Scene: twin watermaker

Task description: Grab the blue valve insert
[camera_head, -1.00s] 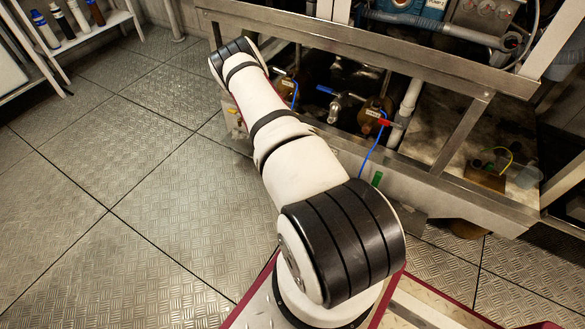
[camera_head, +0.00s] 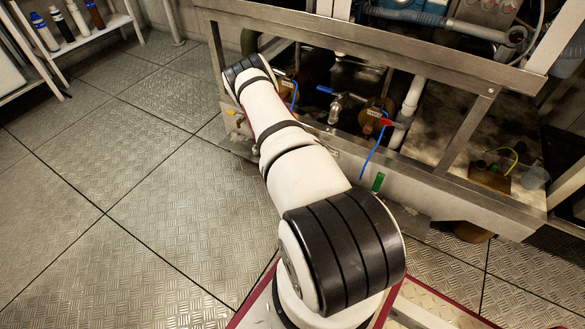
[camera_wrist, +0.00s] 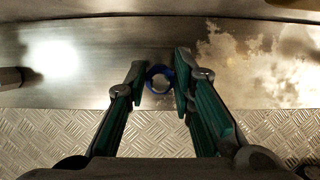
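The blue valve insert shows in the wrist view as a small blue ring (camera_wrist: 150,76) with an open centre, at a metal surface. My gripper (camera_wrist: 160,78) is open, with its two green-padded fingers on either side of the ring. The ring lies between the fingertips, nearer the right one, which overlaps its right edge. I cannot tell whether that finger touches it. The left fingertip is close to the ring's left side. In the head view my arm reaches to the frame's left end, and neither my gripper nor the ring can be made out there.
A metal frame (camera_head: 400,55) with pipes, a tap with a blue handle (camera_head: 326,90) and a red-handled valve (camera_head: 386,122) stands beside my arm. Its lower ledge (camera_head: 440,195) runs along the front. A shelf (camera_head: 85,38) with bottles is at the upper left. Tread-plate floor (camera_head: 120,190) is clear at left.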

